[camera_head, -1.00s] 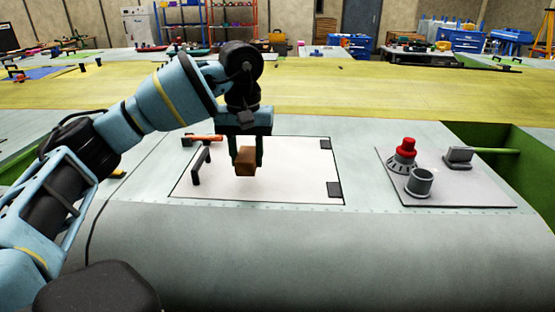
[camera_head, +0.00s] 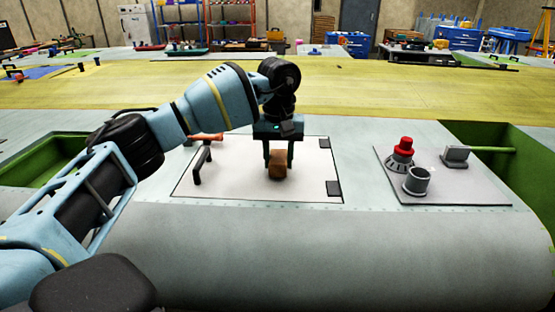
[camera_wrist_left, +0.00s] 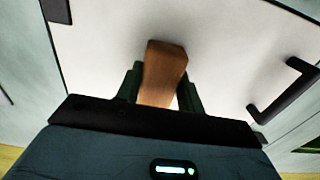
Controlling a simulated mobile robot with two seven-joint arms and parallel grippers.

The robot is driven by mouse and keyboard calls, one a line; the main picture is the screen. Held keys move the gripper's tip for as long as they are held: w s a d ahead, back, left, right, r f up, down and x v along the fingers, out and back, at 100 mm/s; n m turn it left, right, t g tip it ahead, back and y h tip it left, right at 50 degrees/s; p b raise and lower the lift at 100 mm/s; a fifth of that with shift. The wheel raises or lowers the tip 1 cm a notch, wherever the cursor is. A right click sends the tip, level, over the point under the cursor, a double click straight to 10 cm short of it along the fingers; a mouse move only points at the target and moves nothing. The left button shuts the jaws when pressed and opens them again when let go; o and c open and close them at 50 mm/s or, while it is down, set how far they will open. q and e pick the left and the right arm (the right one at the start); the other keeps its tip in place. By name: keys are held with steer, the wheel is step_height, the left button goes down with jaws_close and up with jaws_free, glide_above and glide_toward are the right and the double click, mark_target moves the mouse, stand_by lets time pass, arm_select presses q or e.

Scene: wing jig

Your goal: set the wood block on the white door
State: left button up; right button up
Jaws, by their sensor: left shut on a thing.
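The wood block (camera_head: 278,166) is brown and sits between the fingers of my left gripper (camera_head: 278,160), which is shut on it. It is over the middle of the white door (camera_head: 232,180); I cannot tell whether its underside touches the door. In the left wrist view the block (camera_wrist_left: 163,72) stands out between the dark fingers of my gripper (camera_wrist_left: 160,85), with the white door (camera_wrist_left: 225,50) behind it. The door has a black handle (camera_head: 202,162) at its left and two dark hinges at its right. My right gripper is not in view.
An orange-handled tool (camera_head: 207,137) lies by the door's upper left edge. A grey panel (camera_head: 470,185) to the right carries a red-topped knob (camera_head: 403,150), a grey cup-like fitting (camera_head: 418,181) and a latch (camera_head: 455,154). The wing's front surface is clear.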

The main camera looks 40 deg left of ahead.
mark_target(279, 157)
arm_select(q)
steer(key=shift+f, duration=0.45)
steer(key=shift+f, duration=0.15)
steer(key=o, duration=1)
step_height(279, 157, up, 12)
steer(key=shift+r, duration=0.2)
steer(key=shift+f, duration=0.15)
